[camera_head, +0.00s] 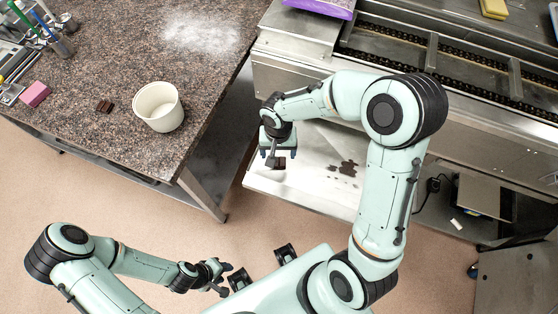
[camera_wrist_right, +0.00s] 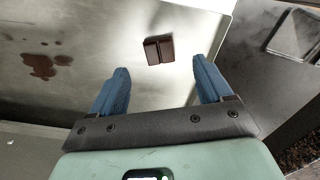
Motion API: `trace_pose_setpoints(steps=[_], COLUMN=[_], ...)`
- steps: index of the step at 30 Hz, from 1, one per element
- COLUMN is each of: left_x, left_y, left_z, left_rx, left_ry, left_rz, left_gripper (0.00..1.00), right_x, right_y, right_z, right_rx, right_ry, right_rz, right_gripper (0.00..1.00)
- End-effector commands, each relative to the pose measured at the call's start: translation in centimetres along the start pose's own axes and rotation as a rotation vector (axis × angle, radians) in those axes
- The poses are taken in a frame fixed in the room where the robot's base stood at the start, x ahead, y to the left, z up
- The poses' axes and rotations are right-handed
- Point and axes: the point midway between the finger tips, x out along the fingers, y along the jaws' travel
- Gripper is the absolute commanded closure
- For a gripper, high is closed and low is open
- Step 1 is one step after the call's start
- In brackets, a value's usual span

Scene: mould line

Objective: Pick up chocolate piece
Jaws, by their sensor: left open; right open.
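A dark brown chocolate piece (camera_wrist_right: 158,50) with a groove across it lies on the steel tray (camera_wrist_right: 100,95) in the right wrist view. It also shows in the head view (camera_head: 280,163), partly covered by my right gripper. My right gripper (camera_wrist_right: 160,92) is open, its two blue fingers apart, with the chocolate piece ahead of and between the fingertip lines, not touched. Another chocolate piece (camera_head: 104,106) lies on the granite counter (camera_head: 120,60) beside a white tub. My left gripper (camera_head: 222,281) is open and empty, low over the floor.
The white tub (camera_head: 158,107) stands near the counter's edge. Brown smears (camera_head: 345,168) mark the tray. A steel conveyor (camera_head: 450,70) runs behind it. A pink block (camera_head: 35,94), tools and white powder (camera_head: 200,32) are on the counter.

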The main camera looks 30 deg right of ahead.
Motion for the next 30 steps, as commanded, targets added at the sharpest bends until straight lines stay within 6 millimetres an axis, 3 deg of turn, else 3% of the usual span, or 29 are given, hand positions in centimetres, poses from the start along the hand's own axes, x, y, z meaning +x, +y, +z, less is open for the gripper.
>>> trace_pose_setpoints(steps=[8,16,25,26,30], left_x=[0.0,0.0,0.0,0.0,0.0], left_y=[0.0,0.1,0.0,0.0,0.0], left_z=[0.0,0.0,0.0,0.0,0.0], left_rx=[0.001,0.001,0.001,0.001,0.001], left_ry=[0.0,0.001,0.001,0.001,0.001], left_rz=[0.0,0.001,0.0,0.0,0.0], left_gripper=[0.57,0.57,0.57,0.57,0.57], right_x=[2.3,6.1,6.6,6.5,6.5], right_y=[0.1,0.3,0.2,0.2,0.2], right_z=[0.0,-0.1,-0.2,-0.2,-0.2], right_rx=[0.0,0.0,0.0,0.0,0.0], right_ry=[-0.002,-0.002,0.002,0.001,0.001], right_rz=[0.001,0.001,-0.002,-0.001,-0.001], right_gripper=[0.21,0.21,0.21,0.28,0.73])
